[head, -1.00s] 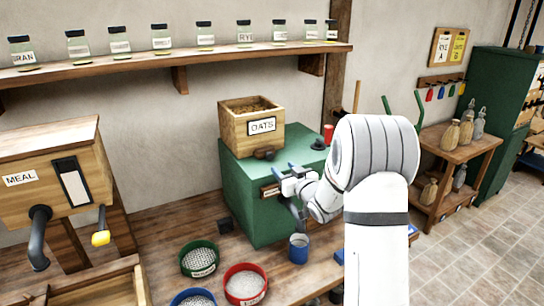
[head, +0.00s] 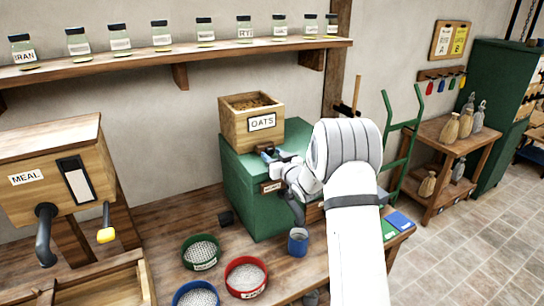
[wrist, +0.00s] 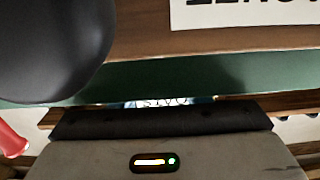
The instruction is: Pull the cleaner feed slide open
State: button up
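The cleaner is a green cabinet (head: 240,190) on the bench, with a wooden hopper (head: 236,132) labelled OATS on top. My gripper (head: 268,154) is at the foot of the hopper's front, where the dark slide knob sits. Its blue fingertips and white body cover the knob in the head view. In the wrist view a large dark rounded shape (wrist: 50,45) fills the upper left, very close; I cannot tell if it is the knob. Wood with a white label and a green strip lie behind it. I cannot see whether the fingers are closed on anything.
A MEAL bin (head: 50,170) with a spout stands at far left. A green hand truck (head: 403,140) stands at right.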

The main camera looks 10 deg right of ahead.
grip_shut()
dwell(0.3)
jog(key=shift+s+d+f+b, duration=0.1)
jog(key=shift+s+f+b, duration=0.1)
jog(key=shift+b, duration=0.2)
jog(key=b+v, duration=0.4)
jog(key=shift+s+d, duration=0.1)
jog(key=shift+s, duration=0.3)
jog(key=shift+c, duration=0.9)
grip_release()
jog(key=shift+o, duration=0.8)
jog(key=shift+s+r, duration=0.15)
jog(key=shift+s, duration=0.05)
jog(key=shift+o, duration=0.9)
jog(key=shift+w, duration=0.1)
